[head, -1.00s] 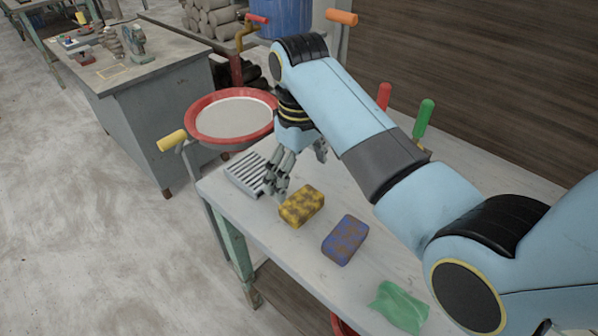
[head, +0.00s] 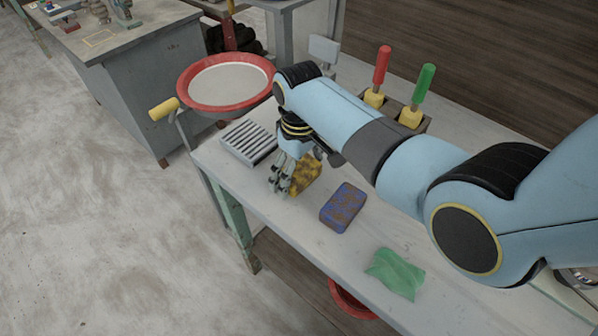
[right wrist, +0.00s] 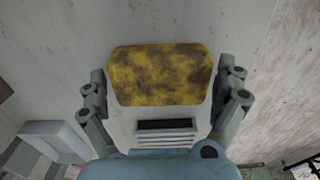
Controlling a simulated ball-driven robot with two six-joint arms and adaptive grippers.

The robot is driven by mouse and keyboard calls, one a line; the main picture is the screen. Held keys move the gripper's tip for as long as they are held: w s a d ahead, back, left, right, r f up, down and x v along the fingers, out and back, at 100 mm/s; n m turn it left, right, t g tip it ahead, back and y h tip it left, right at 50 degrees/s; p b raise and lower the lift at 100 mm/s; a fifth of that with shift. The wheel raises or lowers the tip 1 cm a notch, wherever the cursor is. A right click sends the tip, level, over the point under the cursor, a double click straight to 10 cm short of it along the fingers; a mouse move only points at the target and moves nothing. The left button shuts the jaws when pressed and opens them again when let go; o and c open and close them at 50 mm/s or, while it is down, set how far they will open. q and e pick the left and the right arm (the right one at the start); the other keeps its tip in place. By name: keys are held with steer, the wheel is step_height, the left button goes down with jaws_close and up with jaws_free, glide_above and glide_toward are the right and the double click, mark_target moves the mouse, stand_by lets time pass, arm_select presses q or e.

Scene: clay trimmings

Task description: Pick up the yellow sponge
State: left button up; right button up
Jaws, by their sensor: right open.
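The yellow sponge (head: 306,174), blotched with brown, lies on the pale workbench (head: 290,238). In the head view my right gripper (head: 280,186) is low over the bench at the sponge's left side and hides part of it. In the right wrist view the sponge (right wrist: 160,75) is ahead of the gripper (right wrist: 165,85), between its two spread fingers, with a gap on each side. The right gripper is open and empty. My left gripper is not in view.
A blue-brown sponge (head: 342,207) lies right of the yellow one, and a green cloth (head: 396,273) lies nearer. A slatted grey rack (head: 248,142) is to the left. A red-rimmed basin (head: 226,107) stands beyond it. Red-handled (head: 381,66) and green-handled (head: 424,84) tools stand in a holder behind.

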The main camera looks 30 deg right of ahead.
mark_target(299, 168)
steer(key=c, duration=0.6)
step_height(299, 168, up, 10)
steer(key=shift+r, duration=0.1)
steer(key=shift+c, duration=0.2)
steer(key=shift+o, duration=1.4)
steer(key=c, duration=0.4)
